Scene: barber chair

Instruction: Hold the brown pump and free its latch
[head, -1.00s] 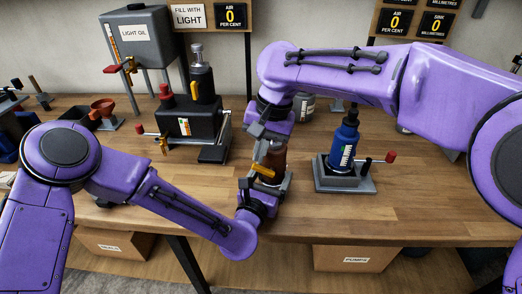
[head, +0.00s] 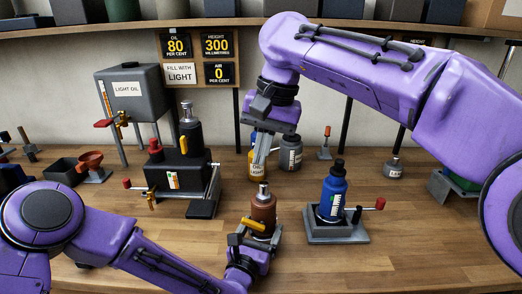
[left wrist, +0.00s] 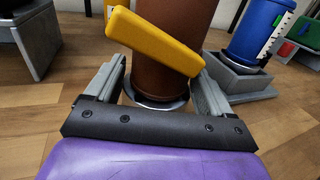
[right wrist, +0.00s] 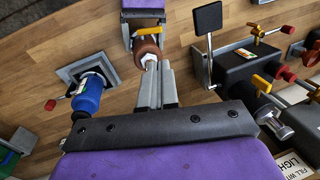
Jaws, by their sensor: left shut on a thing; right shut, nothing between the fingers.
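The brown pump (head: 263,207) stands upright on the workbench. It has a silver top and a yellow latch (head: 253,224) on its side. My left gripper (head: 252,243) is shut around the pump's lower body; in the left wrist view its fingers (left wrist: 158,85) flank the brown cylinder (left wrist: 160,75). There the yellow latch (left wrist: 155,40) lies slanted across the near side. My right gripper (head: 259,172) is shut and empty, pointing down above the pump's top. The right wrist view shows its closed fingers (right wrist: 155,88) with the pump (right wrist: 146,46) beyond them.
A blue pump (head: 332,195) stands on a grey base to the right, with a red-knobbed lever. A black pump unit (head: 184,165) with a yellow lever is at left, before a light oil tank (head: 130,90). Grey bottles stand behind. Front bench is clear.

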